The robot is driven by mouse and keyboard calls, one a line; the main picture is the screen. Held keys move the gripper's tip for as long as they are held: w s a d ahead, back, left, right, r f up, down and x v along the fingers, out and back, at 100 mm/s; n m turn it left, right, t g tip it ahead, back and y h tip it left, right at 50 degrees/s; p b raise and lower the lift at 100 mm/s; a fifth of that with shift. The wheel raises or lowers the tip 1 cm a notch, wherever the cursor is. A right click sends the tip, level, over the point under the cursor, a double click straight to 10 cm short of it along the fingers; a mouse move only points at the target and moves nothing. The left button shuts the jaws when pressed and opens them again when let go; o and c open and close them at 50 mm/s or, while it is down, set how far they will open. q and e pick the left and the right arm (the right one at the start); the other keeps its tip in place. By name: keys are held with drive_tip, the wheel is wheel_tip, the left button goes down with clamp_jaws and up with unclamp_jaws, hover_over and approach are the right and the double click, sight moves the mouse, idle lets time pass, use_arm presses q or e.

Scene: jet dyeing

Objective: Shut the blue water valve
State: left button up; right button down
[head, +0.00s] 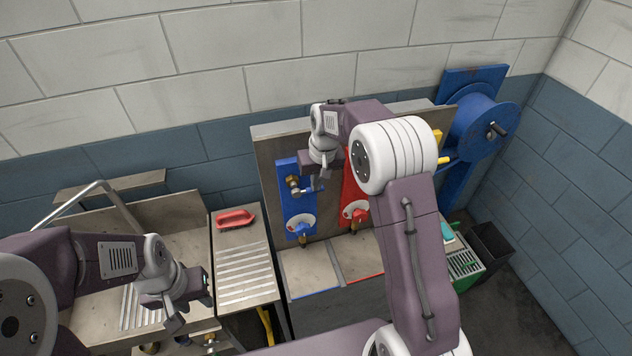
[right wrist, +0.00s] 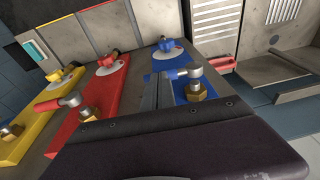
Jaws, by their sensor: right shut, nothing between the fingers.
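The blue panel (head: 287,172) stands upright against the grey board, left of the red panel. Its valve has a brass fitting (head: 293,186) and a lever with a blue grip; the lever also shows in the right wrist view (right wrist: 178,73), beside the brass nut (right wrist: 196,89). A blue knob (head: 303,228) on a white dial sits lower on the panel. My right gripper (head: 318,184) is shut and empty in front of the blue panel. Its fingertips (right wrist: 158,88) are close to the lever grip; I cannot tell whether they touch. My left gripper (head: 190,304) is open and empty, low at the left.
The red panel (right wrist: 97,98) with its own lever and knob is close beside the blue one, and a yellow panel (right wrist: 30,130) lies beyond. A steel sink with a ribbed drainboard (head: 245,272) and a red brush (head: 236,218) are at the left. A blue reel (head: 480,128) hangs at the right.

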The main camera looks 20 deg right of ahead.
drive_tip(key=shift+w+d+f+y+b, duration=0.1)
drive_tip(key=shift+d+f+y+b, duration=0.25)
drive_tip(key=shift+f+y, duration=0.25)
drive_tip(key=f+y+b, duration=0.1)
drive_tip(key=b, duration=0.1)
drive_tip(key=f+y+b, duration=0.1)
drive_tip(key=y+b, duration=0.1)
drive_tip(key=f+y+b, duration=0.1)
drive_tip(key=y+b, duration=0.1)
drive_tip(key=shift+d+f+m, duration=0.25)
drive_tip(key=shift+d+m, duration=0.05)
drive_tip(key=shift+m, duration=0.1)
drive_tip(key=a+f+y+b, duration=0.1)
drive_tip(key=y+b, duration=0.2)
drive_tip(key=b, duration=0.1)
drive_tip(key=a+f+y+b, duration=0.1)
drive_tip(key=f+y+b, duration=0.1)
drive_tip(key=b, duration=0.3)
drive_tip(key=a+f+m+y+b, duration=0.1)
drive_tip(key=y+b, duration=0.3)
drive_tip(key=shift+f+y+b, duration=0.3)
drive_tip(key=shift+f+y, duration=0.1)
drive_tip(key=shift+a, duration=0.1)
